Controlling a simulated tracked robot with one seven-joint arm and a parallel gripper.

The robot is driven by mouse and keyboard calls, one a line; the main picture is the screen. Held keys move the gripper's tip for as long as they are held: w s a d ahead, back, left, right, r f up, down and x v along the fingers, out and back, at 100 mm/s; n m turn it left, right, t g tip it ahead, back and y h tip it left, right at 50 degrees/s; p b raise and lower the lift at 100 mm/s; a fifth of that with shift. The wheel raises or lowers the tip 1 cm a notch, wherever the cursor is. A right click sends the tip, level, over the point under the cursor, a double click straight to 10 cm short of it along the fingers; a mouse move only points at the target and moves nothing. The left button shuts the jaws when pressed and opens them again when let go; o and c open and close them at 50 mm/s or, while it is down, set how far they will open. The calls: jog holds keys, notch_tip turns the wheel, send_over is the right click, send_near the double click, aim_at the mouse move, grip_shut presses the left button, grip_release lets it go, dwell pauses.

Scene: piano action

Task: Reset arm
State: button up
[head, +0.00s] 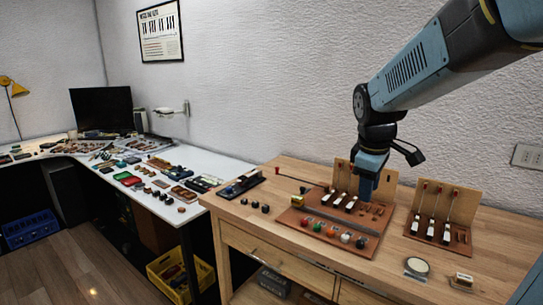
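My arm reaches in from the top right in the head view. My gripper (367,190) points down over the brown piano action board (371,246) on the wooden workbench. It hangs in front of the board's upright wooden back panel and partly hides it. The fingertips are small and dark here, so I cannot tell whether they are open or shut, or whether they touch anything. White-topped key pieces (338,199) stand on the board left of the gripper. Several coloured knobs (331,233) line its front part.
A second key stand (444,229) is right of the board. A round disc (417,266) and a small block (463,279) lie near the bench's front right. A dark block tool (241,184) sits at the bench's left. A white table (152,196) with many small parts stands further left.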

jog(key=s+r+m+t+y, duration=0.1)
jog(key=s+r+m+t, duration=0.2)
jog(key=s+m, duration=0.7)
jog(key=shift+s+d, duration=0.3)
jog(key=shift+s, duration=2.35)
jog(key=shift+a+r, duration=0.1)
